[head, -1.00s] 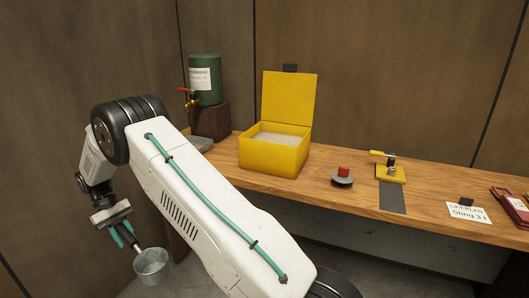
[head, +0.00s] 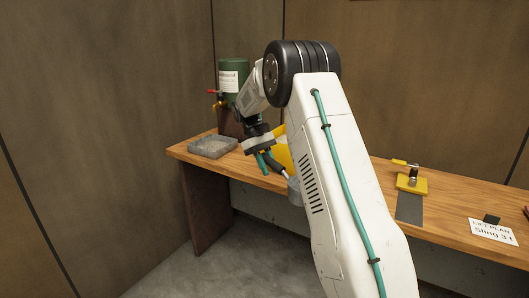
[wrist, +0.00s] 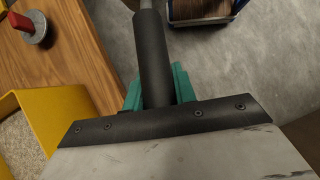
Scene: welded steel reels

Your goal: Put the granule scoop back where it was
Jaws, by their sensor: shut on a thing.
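The granule scoop (head: 293,190) is a grey metal cup on a dark handle. My gripper (head: 268,163), with teal fingers, is shut on the handle and holds the scoop in front of the bench edge. The cup is partly hidden by my arm in the head view. In the wrist view the dark handle (wrist: 152,60) runs up between the teal fingers, and the cup is out of frame. The yellow box (head: 283,155) is mostly hidden behind my arm; the wrist view shows its rim (wrist: 45,108) and pale granules inside at lower left.
The wooden bench (head: 240,170) carries a grey tray (head: 212,146), a green drum (head: 233,78) with a tap, a yellow clamp device (head: 412,183) and a lift-plan card (head: 492,230). Floor in front is clear at left.

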